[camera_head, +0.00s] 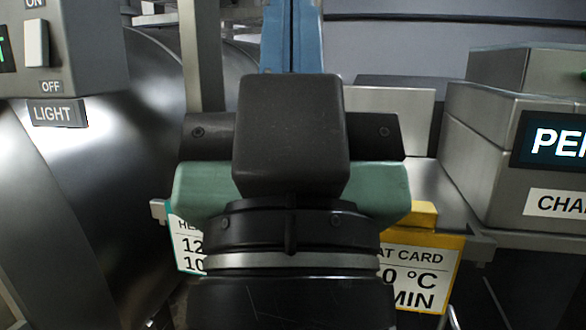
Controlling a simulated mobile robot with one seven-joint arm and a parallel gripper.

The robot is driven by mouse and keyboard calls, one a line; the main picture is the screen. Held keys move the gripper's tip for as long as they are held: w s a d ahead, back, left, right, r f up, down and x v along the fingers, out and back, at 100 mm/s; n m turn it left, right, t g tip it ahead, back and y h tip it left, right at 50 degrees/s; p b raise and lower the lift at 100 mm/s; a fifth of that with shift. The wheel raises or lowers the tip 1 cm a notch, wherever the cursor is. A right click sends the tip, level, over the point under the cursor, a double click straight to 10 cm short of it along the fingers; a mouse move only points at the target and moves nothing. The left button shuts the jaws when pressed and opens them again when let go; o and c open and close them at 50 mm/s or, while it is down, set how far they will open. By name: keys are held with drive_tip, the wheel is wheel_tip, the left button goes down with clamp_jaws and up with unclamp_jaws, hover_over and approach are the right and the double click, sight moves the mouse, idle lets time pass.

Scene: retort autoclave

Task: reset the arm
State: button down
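My gripper (291,135) fills the middle of the head view, seen from behind at close range. It shows a dark block in front of a dark crossbar, with a green body below and my black wrist with a grey ring at the bottom. A blue upright part with a dark seam rises behind the block and leaves the top of the picture. I cannot tell whether it belongs to my gripper. The fingertips, and anything between them, cannot be made out.
A grey switch box labelled LIGHT (57,113) stands at upper left, before a rounded shiny metal vessel (150,100). A yellow-framed card (428,268) and a white card (187,243) are partly hidden behind my gripper. Grey boxes with a dark display (555,141) stand at right.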

wheel_tip(320, 180, up, 18)
drive_tip(key=p, duration=1.6)
drive_tip(key=shift+r, duration=0.15)
